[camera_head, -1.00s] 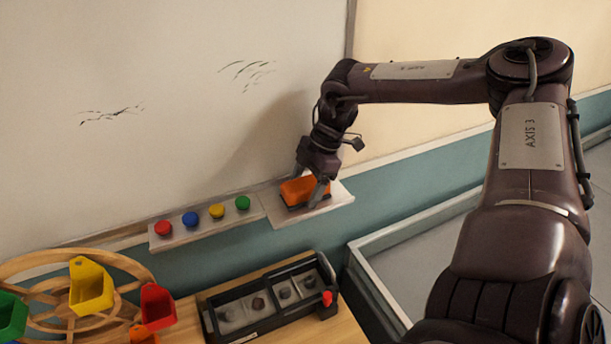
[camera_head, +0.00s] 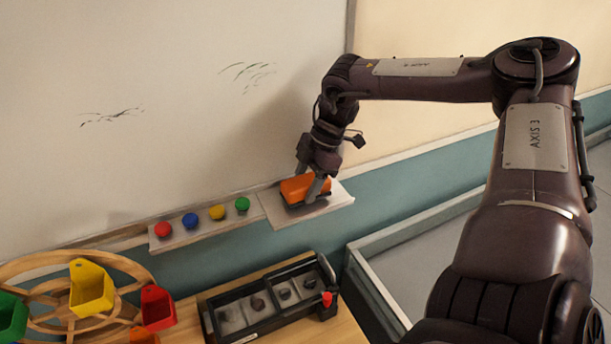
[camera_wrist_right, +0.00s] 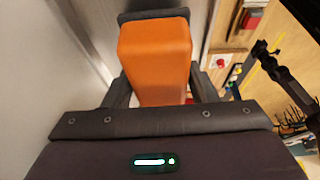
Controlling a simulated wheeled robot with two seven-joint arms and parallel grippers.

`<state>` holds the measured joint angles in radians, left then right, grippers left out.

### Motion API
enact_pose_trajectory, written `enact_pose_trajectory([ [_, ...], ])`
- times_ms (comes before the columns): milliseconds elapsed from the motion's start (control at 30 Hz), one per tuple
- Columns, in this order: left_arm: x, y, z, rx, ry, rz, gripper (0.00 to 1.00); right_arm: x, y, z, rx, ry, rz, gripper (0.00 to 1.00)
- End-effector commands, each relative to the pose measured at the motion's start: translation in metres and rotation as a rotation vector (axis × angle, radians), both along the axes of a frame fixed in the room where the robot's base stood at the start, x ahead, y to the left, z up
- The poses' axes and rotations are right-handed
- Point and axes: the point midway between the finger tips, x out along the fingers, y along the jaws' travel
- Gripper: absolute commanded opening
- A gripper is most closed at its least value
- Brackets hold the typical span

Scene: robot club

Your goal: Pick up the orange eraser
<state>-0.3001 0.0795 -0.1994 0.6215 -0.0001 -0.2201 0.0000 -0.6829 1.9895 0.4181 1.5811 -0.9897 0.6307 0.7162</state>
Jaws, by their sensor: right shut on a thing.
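The orange eraser (camera_head: 300,187) has an orange top and a dark underside. It is at the right end of the whiteboard ledge, over a pale plate (camera_head: 338,196). My right gripper (camera_head: 312,184) is shut on it, one finger on each side. I cannot tell for sure whether its underside touches the plate. In the right wrist view the eraser (camera_wrist_right: 155,55) fills the space between the fingers. My left gripper is not in view.
Red, blue, yellow and green round magnets (camera_head: 217,212) sit on the ledge to the left. Below are a black compartment box (camera_head: 265,300) and a wooden wheel with coloured bins (camera_head: 92,287). The whiteboard (camera_head: 170,60) stands close behind, with dark scribbles.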

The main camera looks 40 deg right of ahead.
Motion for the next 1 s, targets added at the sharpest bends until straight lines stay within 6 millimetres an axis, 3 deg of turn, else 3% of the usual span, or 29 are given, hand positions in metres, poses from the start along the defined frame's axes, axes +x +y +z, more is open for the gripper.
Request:
enact_pose_trajectory([
  [33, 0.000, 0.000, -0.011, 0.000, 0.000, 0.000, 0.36, 0.000, 0.001, 0.002, 0.000, -0.006, 0.002, 0.29],
  [300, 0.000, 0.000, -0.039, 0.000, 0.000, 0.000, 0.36, -0.002, 0.001, 0.062, -0.002, -0.005, 0.000, 0.29],
  [800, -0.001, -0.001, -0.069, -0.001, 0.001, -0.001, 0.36, -0.080, 0.027, 0.060, 0.005, -0.007, 0.003, 0.29],
  [1000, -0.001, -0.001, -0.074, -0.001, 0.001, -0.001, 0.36, -0.101, 0.033, 0.062, -0.003, -0.006, 0.004, 0.29],
])
